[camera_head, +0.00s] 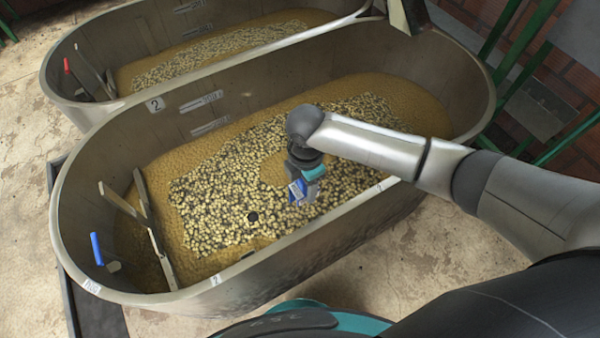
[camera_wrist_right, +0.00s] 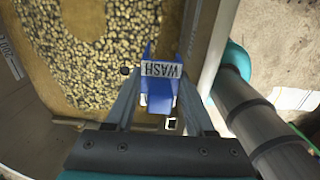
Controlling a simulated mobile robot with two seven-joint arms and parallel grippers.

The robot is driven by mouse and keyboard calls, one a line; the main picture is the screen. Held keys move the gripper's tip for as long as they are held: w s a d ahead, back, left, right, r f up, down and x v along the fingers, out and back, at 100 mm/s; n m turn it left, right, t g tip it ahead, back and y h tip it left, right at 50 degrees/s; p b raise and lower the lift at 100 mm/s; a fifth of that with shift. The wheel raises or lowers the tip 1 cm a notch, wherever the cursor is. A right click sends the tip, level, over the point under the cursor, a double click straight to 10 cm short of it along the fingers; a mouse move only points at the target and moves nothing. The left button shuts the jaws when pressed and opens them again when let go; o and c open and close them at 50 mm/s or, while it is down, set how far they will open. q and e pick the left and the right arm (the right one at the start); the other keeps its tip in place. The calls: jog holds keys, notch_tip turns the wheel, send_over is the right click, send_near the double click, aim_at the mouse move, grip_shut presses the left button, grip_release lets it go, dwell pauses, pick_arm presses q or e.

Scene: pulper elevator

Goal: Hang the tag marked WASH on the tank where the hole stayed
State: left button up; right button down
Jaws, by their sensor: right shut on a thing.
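My right gripper (camera_head: 301,180) is shut on a blue tag (camera_head: 298,194), above the near side of the near tank (camera_head: 330,222). The right wrist view shows the tag (camera_wrist_right: 160,92) between the fingers, with a white WASH label that appears upside down. The near tank, marked 2, holds brown liquid and a layer of pale and dark beans (camera_head: 215,195). A bare brown patch (camera_head: 274,168) shows in that layer beside the gripper, partly hidden by it. The far tank (camera_head: 60,62) holds a similar layer (camera_head: 215,55) with no clear gap visible. My left gripper is not in view.
A small black round thing (camera_head: 252,216) lies among the near tank's beans. A blue-handled lever (camera_head: 97,249) is at the near tank's left end and a red-handled one (camera_head: 67,65) at the far tank's. Green rails (camera_head: 520,55) stand at the right. Concrete floor is clear at left.

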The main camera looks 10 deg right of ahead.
aim_at(322, 221)
jog(key=shift+s+d+p, duration=0.25)
jog(key=shift+s+d, duration=0.2)
jog(key=shift+s, duration=0.75)
jog(key=shift+s+d+p, duration=0.3)
jog(key=shift+s+d, duration=0.15)
jog(key=shift+s, duration=0.7)
jog(key=shift+s+d+p, duration=0.25)
jog(key=shift+s+d, duration=0.2)
jog(key=shift+s, duration=0.75)
jog(key=shift+f+b, duration=0.95)
jog(key=shift+f, duration=1)
jog(key=shift+c, duration=0.9)
grip_release()
notch_tip(322, 221, up, 15)
jog(key=p, duration=0.4)
jog(key=shift+r, duration=0.15)
jog(key=shift+a, duration=0.1)
